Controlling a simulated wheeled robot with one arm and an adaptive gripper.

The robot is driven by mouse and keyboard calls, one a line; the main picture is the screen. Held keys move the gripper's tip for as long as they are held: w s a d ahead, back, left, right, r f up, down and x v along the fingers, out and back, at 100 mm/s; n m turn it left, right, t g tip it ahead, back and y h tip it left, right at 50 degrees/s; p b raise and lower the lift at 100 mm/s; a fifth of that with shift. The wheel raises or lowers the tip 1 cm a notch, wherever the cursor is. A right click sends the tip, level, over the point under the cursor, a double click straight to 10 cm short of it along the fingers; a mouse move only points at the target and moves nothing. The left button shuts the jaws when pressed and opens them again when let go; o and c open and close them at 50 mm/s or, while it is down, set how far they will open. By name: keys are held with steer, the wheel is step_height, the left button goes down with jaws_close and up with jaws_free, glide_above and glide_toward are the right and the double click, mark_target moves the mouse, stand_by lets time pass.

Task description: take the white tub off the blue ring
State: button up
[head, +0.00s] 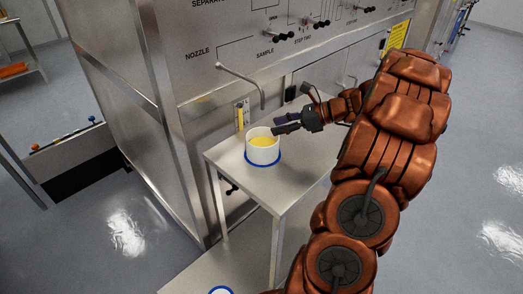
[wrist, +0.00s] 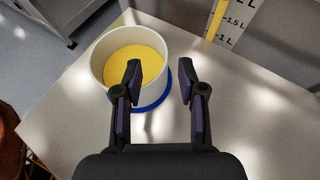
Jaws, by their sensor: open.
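The white tub (head: 262,152) stands upright on the blue ring (head: 264,164) on a small steel table. It holds yellow contents. In the wrist view the tub (wrist: 98,62) is at the upper left, and part of the blue ring (wrist: 158,96) shows at its lower right. My gripper (head: 281,124) is at the tub's right rim in the head view. In the wrist view my gripper (wrist: 160,82) is open and empty. Its left finger overlaps the tub's near wall and its right finger is over bare table. I cannot tell whether a finger touches the tub.
The steel table top (head: 287,187) is clear in front of the tub. A bent nozzle pipe (head: 243,78) hangs from the panel above the tub. A yellow level scale (wrist: 220,20) is on the wall behind. Another blue ring (head: 221,290) shows low down at the bottom edge.

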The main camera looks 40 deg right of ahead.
mark_target(261, 130)
steer(key=shift+x, duration=2.7)
steer(key=shift+w+d, duration=0.15)
steer(key=shift+w, duration=0.05)
steer(key=shift+c, duration=0.2)
jaws_close()
steer(key=shift+r, duration=0.1)
